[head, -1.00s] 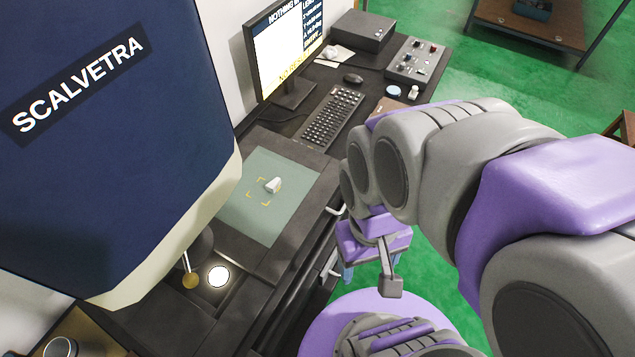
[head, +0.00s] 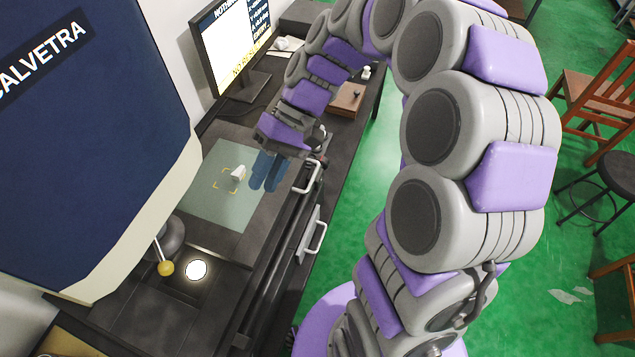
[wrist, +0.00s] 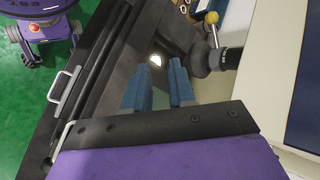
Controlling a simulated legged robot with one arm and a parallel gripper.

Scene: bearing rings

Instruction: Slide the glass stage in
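The glass stage (head: 212,205) is a flat grey-green translucent plate in the dark bench top, left of centre in the head view. Yellow corner marks and a small white piece (head: 238,173) show on it. My gripper (head: 262,186) hangs over the plate's right edge, with its blue fingers pointing down. In the wrist view the two fingers of my gripper (wrist: 160,72) stand apart with nothing visible between them.
A large blue-and-cream machine (head: 90,130) overhangs the bench on the left. A yellow-knobbed lever (head: 166,268) and a bright round light (head: 196,270) are near it. Pale handles (head: 316,232) stick out from the bench front. A monitor (head: 230,45) stands behind.

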